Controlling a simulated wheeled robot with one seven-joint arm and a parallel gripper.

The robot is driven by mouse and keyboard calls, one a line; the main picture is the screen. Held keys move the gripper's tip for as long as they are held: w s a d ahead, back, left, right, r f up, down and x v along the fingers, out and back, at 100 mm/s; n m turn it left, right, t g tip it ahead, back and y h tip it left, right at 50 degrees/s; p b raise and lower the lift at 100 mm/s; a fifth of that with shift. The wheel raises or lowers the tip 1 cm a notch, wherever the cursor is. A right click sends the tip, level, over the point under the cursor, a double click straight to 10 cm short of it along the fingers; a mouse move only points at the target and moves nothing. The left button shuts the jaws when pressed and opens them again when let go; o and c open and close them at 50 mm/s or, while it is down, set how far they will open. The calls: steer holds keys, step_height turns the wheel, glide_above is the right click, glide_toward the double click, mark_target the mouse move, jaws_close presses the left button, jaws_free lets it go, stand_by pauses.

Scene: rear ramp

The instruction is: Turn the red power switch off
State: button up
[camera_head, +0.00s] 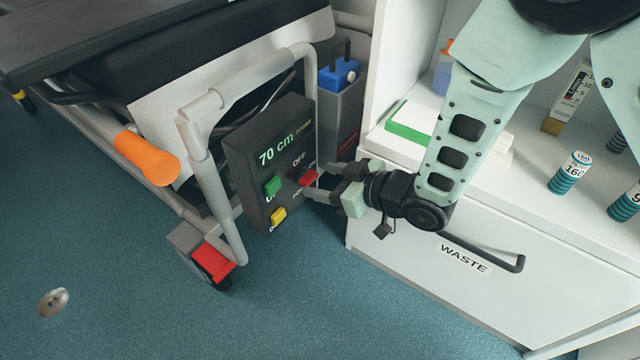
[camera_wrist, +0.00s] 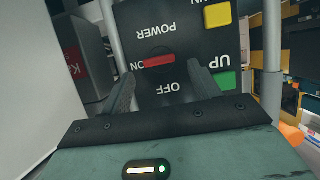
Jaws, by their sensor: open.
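The red power switch (camera_head: 308,178) is on the front of a black control box (camera_head: 262,140) reading "70 cm". In the wrist view the picture of the box is upside down, and the red switch (camera_wrist: 158,61) is a bar lying level, with its left end at the ON label. The OFF label is below it there. My gripper (camera_head: 313,182) is in front of the switch, fingers pointing at the panel. In the wrist view my gripper (camera_wrist: 161,70) is open, one finger on each side of the switch; I cannot tell whether they touch it.
A green button (camera_head: 272,185) and a yellow button (camera_head: 278,215) sit beside the switch. A grey tube frame (camera_head: 205,150) surrounds the box's left side. A white cabinet with a WASTE drawer (camera_head: 430,245) stands at right.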

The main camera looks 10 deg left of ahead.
steer(key=shift+x, duration=0.9)
steer(key=c, duration=1)
